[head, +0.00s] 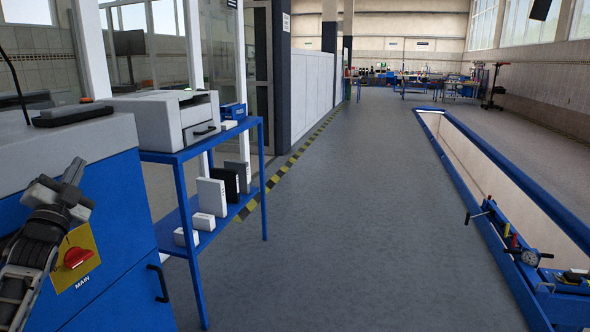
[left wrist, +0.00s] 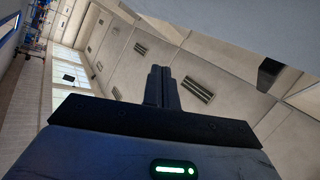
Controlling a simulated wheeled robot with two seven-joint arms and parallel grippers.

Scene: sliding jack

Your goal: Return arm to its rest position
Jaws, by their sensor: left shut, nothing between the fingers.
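My left gripper (head: 73,172) is at the left edge of the head view, beside the blue cabinet with the red MAIN switch (head: 77,258). Its fingers point up and it looks shut and empty. In the left wrist view the fingers of my left gripper (left wrist: 158,72) are together with nothing between them, against the ceiling and windows. The sliding jack (head: 528,257) sits at the lower right, on the blue rails of the pit (head: 462,170), and has a round gauge. No arm of mine is near it. My right gripper does not show.
A blue shelf cart (head: 249,133) with a printer (head: 170,118) on top and binders and small boxes below stands right of the cabinet. The grey floor (head: 340,220) between cart and pit is clear. Workbenches (head: 425,85) stand far back.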

